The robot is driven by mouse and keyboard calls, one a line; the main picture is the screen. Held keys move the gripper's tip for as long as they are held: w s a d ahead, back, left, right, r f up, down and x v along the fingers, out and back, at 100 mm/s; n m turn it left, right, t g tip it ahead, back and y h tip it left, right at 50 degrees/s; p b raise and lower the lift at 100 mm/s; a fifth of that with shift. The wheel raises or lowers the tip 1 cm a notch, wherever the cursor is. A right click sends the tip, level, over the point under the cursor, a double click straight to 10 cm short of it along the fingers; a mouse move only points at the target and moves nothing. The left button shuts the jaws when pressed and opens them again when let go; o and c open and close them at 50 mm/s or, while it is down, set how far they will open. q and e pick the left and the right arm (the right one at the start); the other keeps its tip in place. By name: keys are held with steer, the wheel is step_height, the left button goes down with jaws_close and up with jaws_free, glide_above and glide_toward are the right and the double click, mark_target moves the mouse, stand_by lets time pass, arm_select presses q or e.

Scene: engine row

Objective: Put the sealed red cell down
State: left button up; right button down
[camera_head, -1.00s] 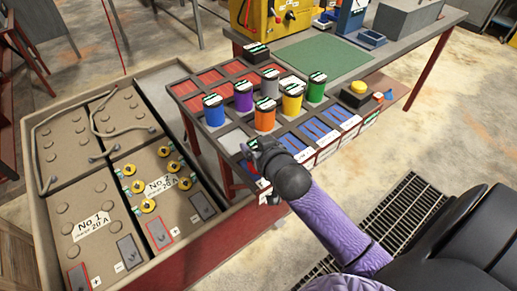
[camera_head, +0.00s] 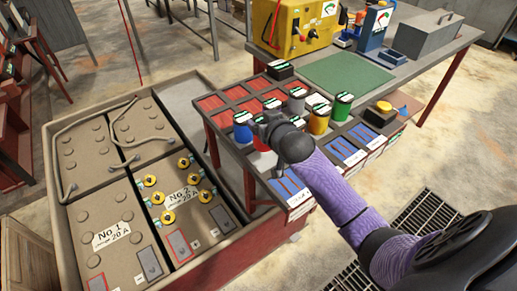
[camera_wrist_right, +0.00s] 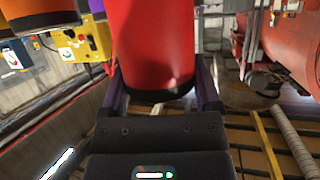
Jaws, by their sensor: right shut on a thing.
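My right gripper (camera_wrist_right: 162,100) is shut on a red cell (camera_wrist_right: 152,45), whose smooth red side fills the middle of the right wrist view. In the head view the right gripper (camera_head: 266,130) is over the front left of the rack (camera_head: 256,170), beside the blue cell (camera_head: 242,132). Only a sliver of the red cell (camera_head: 261,146) shows there; its seal and its base are hidden, so I cannot tell whether it touches the rack. My left gripper is not in view.
Yellow (camera_head: 318,122), green (camera_head: 341,108) and grey (camera_head: 297,98) cells stand close by on the rack. An orange cell (camera_wrist_right: 38,38) shows in the wrist view. Blue-striped slots (camera_head: 343,150) look empty. A large battery crate (camera_head: 48,190) stands left.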

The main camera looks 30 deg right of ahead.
step_height(320, 180, down, 6)
steer(key=shift+r+b, duration=0.15)
steer(key=shift+b, duration=0.9)
steer(key=shift+r, duration=0.15)
steer(key=shift+f, duration=0.2)
jaws_free()
steer(key=shift+s, duration=0.1)
